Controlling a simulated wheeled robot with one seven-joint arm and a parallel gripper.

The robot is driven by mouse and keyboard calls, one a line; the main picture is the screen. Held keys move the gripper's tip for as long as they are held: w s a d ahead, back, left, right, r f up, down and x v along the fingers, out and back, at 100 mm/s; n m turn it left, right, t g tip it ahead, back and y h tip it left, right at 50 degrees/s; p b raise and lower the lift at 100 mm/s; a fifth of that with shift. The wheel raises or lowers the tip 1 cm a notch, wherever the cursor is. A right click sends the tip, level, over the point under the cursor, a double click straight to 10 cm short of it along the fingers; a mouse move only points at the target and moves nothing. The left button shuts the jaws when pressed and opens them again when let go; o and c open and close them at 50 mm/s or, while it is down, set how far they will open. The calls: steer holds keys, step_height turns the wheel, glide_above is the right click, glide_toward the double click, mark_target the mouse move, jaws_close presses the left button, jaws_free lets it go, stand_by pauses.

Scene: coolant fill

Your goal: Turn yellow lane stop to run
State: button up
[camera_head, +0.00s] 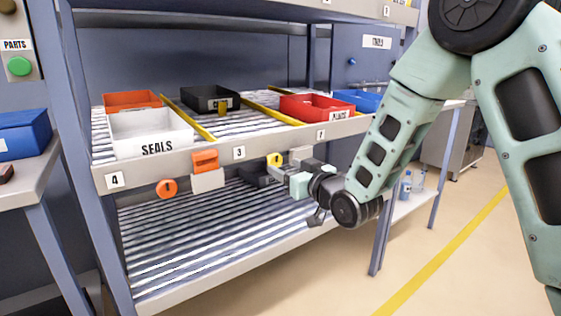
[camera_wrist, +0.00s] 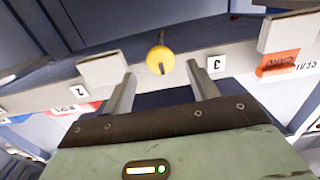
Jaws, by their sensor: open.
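The yellow lane stop (camera_head: 274,159) is a round yellow knob on the front rail of the middle shelf, right of the "3" label. In the wrist view the yellow lane stop (camera_wrist: 160,60) has a dark line across its face, running roughly up and down the picture. My gripper (camera_head: 284,175) is in front of the rail beside the knob. In the wrist view my gripper (camera_wrist: 161,73) is open, with the knob between and just beyond the fingertips. No contact is visible. The knob's lower part is partly hidden by my gripper in the head view.
A white seals bin (camera_head: 152,133), a black bin (camera_head: 210,98) and a red bin (camera_head: 317,107) stand above. Floor is clear at right.

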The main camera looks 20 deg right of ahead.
mark_target(276, 162)
steer(key=shift+x, duration=1.75)
jaws_close()
